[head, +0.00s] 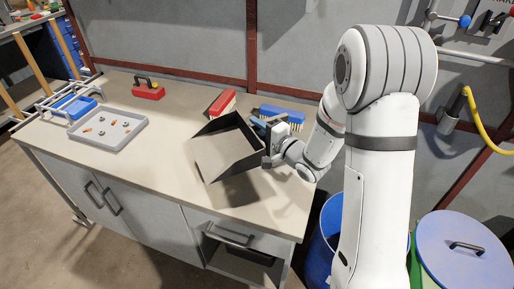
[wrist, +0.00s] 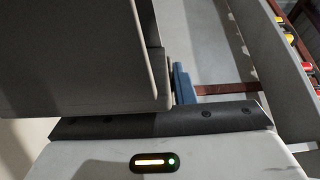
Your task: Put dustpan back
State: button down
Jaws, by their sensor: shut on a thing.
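In the wrist view the dustpan (wrist: 75,55) fills the upper left, close to the dark gripper edge. A blue part (wrist: 183,84) shows beside it there.
Blue (head: 323,235) and lidded bins (head: 465,245) stand at right. The bench's front left is clear.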

jog(key=f, duration=0.3)
jog(key=shift+w+d+f, duration=0.1)
jog(key=shift+d+f, duration=0.15)
jog(key=shift+f, duration=0.05)
jog(key=shift+d+f+b, duration=0.1)
jog(key=shift+f+b, duration=0.2)
jog(key=shift+f, duration=1.55)
jog(key=shift+f, duration=0.15)
jog(key=c, duration=1.2)
grip_release()
